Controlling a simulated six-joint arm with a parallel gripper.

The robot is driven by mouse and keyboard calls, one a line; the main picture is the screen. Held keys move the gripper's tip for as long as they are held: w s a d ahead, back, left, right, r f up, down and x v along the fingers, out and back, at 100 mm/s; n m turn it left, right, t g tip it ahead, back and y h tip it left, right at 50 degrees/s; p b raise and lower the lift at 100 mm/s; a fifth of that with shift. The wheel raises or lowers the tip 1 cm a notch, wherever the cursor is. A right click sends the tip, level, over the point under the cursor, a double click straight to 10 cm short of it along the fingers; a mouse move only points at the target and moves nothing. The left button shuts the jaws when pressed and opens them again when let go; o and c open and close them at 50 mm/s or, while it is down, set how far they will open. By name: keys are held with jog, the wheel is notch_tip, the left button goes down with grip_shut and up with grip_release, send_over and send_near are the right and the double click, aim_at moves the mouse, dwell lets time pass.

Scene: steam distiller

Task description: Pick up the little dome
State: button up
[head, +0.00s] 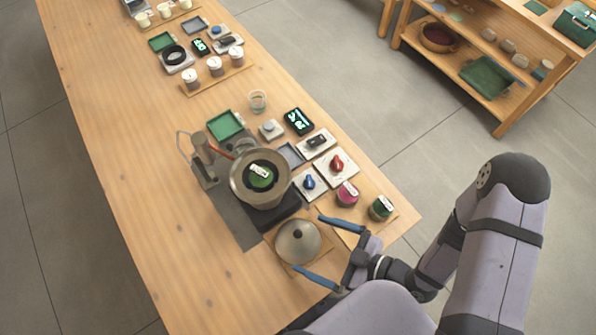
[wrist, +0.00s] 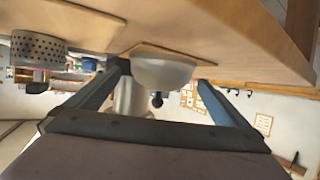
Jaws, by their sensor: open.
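The little dome (head: 298,242) is a grey metal lid with a small dark knob, resting on a small wooden board (head: 325,247) near the table's near end. My gripper (head: 307,243) is open and empty, with one blue finger on each side of the dome. In the wrist view the picture is upside down. The dome (wrist: 165,72) shows there between the two fingers, its knob (wrist: 157,100) pointing down in the picture. I cannot tell whether either finger touches it.
A wide metal pot (head: 242,190) with green contents stands just behind the dome. Red (head: 347,194) and green (head: 381,208) jars stand to the right. A red knob panel (head: 336,167) and a blue knob panel (head: 310,184) lie close by. The table's left side is clear.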

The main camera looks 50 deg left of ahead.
aim_at(299, 240)
jog(key=shift+p+x, duration=1.05)
jog(key=shift+x, duration=1)
jog(key=shift+s+a+f, duration=0.2)
jog(key=shift+s+a, duration=0.15)
jog(key=shift+a, duration=0.05)
jog(key=c, duration=1)
